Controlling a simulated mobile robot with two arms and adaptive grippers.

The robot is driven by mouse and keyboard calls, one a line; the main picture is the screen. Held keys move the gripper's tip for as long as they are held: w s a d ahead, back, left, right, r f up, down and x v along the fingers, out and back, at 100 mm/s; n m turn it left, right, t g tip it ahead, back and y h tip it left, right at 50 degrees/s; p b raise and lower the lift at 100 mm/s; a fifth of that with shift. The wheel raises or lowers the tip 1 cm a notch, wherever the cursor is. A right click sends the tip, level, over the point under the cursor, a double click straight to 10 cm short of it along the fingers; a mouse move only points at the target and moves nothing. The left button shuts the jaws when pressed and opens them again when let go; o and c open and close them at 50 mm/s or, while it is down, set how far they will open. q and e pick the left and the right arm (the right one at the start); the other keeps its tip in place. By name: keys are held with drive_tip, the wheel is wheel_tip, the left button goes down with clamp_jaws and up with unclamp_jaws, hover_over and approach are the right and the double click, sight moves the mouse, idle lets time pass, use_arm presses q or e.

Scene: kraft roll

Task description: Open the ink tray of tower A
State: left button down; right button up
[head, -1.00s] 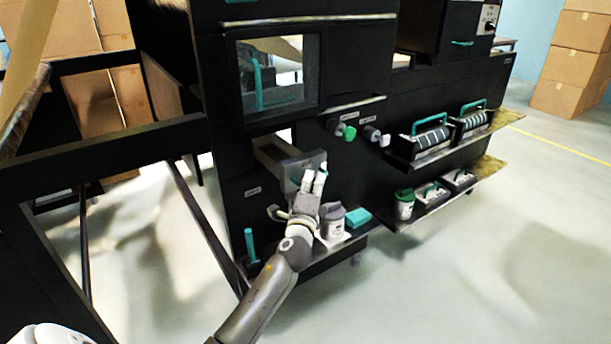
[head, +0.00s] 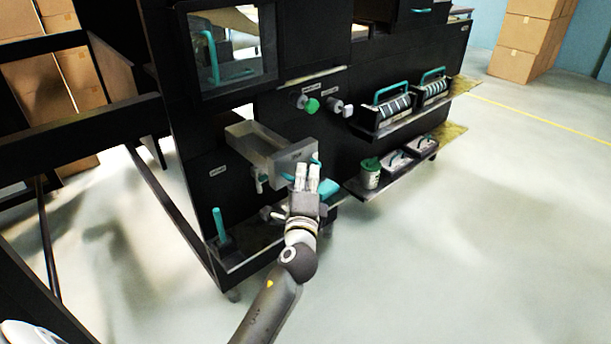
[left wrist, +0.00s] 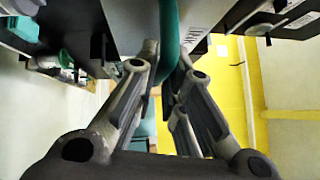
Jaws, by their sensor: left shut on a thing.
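The ink tray (head: 262,146) is a grey drawer that stands well out from the black front of the tower (head: 240,195). Its front panel faces me and carries a teal handle, partly hidden by the fingers in the head view. My left gripper (head: 308,170) is at the right part of that panel, shut on the handle. In the left wrist view the teal handle (left wrist: 169,45) runs down between the fingers, with the grey tray front (left wrist: 130,22) beside it. My right gripper is not in view.
Green and grey knobs (head: 309,104) sit above the tray. Shelves at the right hold rollers (head: 391,107) and a green-lidded can (head: 370,173). A teal-handled tool (head: 219,226) stands on the low ledge. The floor (head: 450,260) at the right is clear.

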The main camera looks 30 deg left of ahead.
use_arm(q)
drive_tip(key=c, duration=1.5)
unclamp_jaws()
drive_tip(key=v, duration=1.2)
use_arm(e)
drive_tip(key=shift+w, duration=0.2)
